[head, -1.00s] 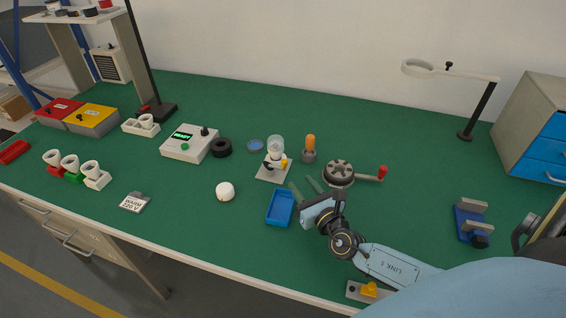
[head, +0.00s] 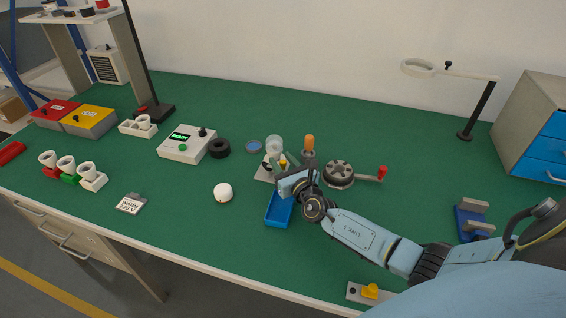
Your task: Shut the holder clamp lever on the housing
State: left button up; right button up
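The holder (head: 262,174) is a small pale plate with a housing and a clear glass bulb (head: 274,144) upright in it, at the middle of the bench in the head view. Its yellow clamp lever (head: 283,163) shows in part at the housing's right side. My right gripper (head: 279,162) is at the front right of the holder, its fingers apart and close to the lever. I cannot tell whether they touch it. The gripper body hides the holder's lower right part. My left gripper is out of view.
A blue tray (head: 278,222) lies under and in front of my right gripper. An orange-handled tool (head: 309,146) and a round grey fixture with a red-knobbed crank (head: 340,174) stand close on the right. A white round piece (head: 223,192) lies left on open green bench.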

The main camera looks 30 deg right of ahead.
grip_shut()
